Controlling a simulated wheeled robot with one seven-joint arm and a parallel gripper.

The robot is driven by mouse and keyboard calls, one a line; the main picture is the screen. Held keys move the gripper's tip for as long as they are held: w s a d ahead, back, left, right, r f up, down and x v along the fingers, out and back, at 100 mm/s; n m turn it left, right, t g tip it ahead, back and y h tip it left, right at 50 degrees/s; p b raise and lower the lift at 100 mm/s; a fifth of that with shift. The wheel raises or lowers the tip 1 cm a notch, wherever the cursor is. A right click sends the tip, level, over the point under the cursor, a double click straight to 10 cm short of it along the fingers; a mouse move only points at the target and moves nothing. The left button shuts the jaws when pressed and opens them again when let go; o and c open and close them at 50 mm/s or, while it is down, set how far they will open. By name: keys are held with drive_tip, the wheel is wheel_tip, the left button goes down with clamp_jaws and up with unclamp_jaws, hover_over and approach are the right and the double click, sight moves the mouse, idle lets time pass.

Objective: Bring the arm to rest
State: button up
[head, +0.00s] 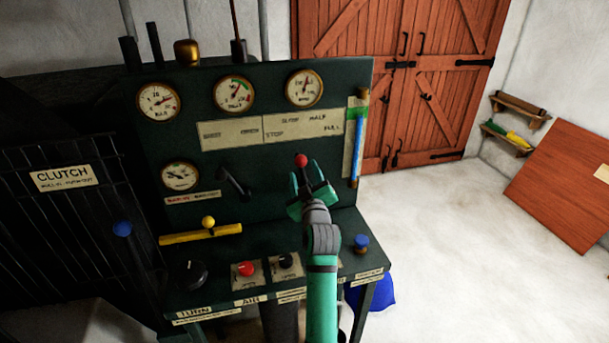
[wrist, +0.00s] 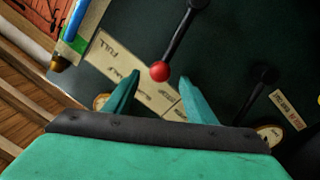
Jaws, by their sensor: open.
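My arm is stretched out toward the dark green control panel (head: 340,85). My gripper (head: 307,182) is open, its fingers pointing at the panel. A lever with a red ball knob (head: 301,160) is at the fingertips. In the wrist view the red knob (wrist: 160,71) lies in line with the gap between the two open fingers (wrist: 158,88), near their tips. The fingers are apart from each other and do not clamp the knob. Whether either finger touches it I cannot tell. The lever's dark rod runs up from the knob in the wrist view.
Below the panel, a desk (head: 347,225) carries a yellow-knobbed lever (head: 208,222), a red button (head: 246,269), a black dial (head: 190,274) and a blue knob (head: 361,242). A sight tube (head: 358,140) is right of the gripper.

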drive_tip(key=s+d+f+m+h, duration=0.1)
drive_tip(key=s+f+m, duration=0.1)
drive_tip(key=s+f, duration=0.6)
drive_tip(key=s+f+m+h, duration=0.1)
drive_tip(key=s+f, duration=0.4)
drive_tip(key=f, duration=0.5)
drive_tip(key=s+d+f+m+g+h, duration=0.1)
drive_tip(key=s+f, duration=0.4)
drive_tip(key=s, duration=0.4)
drive_tip(key=s+f+m, duration=0.2)
drive_tip(key=s+f, duration=0.3)
drive_tip(key=s, duration=0.4)
drive_tip(key=s+d+f+m+g, duration=0.1)
drive_tip(key=s+d+f, duration=0.1)
drive_tip(key=s, duration=1.5)
drive_tip(key=s+r, duration=0.3)
drive_tip(key=s, duration=0.5)
drive_tip(key=s+r+m, duration=0.1)
drive_tip(key=s+r, duration=0.2)
drive_tip(key=s, duration=0.5)
drive_tip(key=shift+s+d+m+g+h, duration=0.15)
drive_tip(key=shift+d+m+g+h, duration=0.15)
drive_tip(key=shift+g+h, duration=0.1)
